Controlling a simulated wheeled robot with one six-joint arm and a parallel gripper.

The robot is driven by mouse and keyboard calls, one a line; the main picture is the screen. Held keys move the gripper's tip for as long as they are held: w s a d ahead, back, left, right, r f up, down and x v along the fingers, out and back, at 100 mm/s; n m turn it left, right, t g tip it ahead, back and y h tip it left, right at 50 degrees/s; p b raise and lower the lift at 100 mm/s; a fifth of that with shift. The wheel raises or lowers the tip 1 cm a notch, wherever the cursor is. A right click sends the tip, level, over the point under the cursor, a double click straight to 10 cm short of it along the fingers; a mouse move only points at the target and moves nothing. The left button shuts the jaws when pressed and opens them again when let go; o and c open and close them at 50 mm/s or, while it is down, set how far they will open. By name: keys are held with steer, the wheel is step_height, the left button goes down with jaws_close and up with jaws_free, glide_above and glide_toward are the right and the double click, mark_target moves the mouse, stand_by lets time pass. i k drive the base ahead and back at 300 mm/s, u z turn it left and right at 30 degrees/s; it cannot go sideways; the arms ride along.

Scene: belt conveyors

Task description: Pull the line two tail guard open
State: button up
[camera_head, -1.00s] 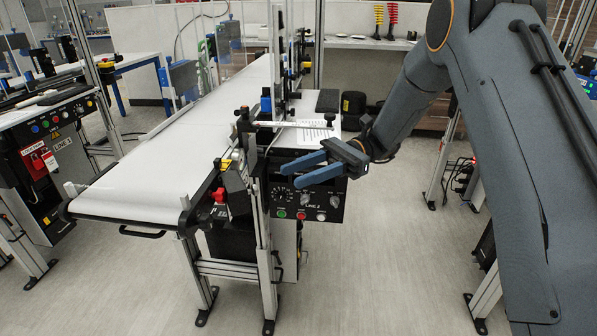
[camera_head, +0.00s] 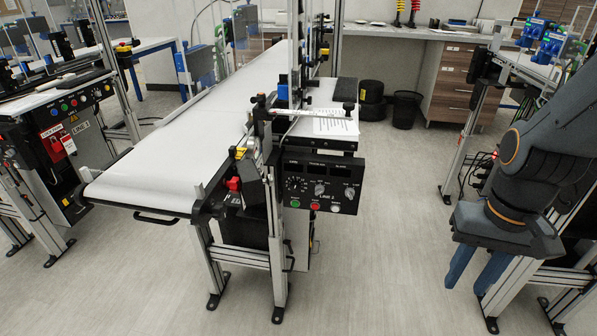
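The line two conveyor (camera_head: 190,160) has a white belt, with its tail end toward me at the lower left. A black bar handle (camera_head: 156,218) hangs under the tail's front edge; I take it as the tail guard's handle, and the guard itself is hard to make out. The guard looks shut, though I cannot be sure. The control panel (camera_head: 321,185) marked with a line label hangs on the conveyor's right side. My gripper (camera_head: 474,276) is at the lower right, pointing down, its two blue fingers apart and empty, far from the handle.
A red knob (camera_head: 233,184) and an aluminium leg (camera_head: 277,250) stand by the tail's right corner. Another line's station (camera_head: 60,135) stands at the left. Another machine's frame (camera_head: 515,275) is close by my gripper. The floor (camera_head: 370,270) between it and the conveyor is clear.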

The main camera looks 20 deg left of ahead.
mark_target(252, 192)
steer(key=z, duration=1)
steer(key=i, duration=0.6)
steer(key=u, duration=2.45)
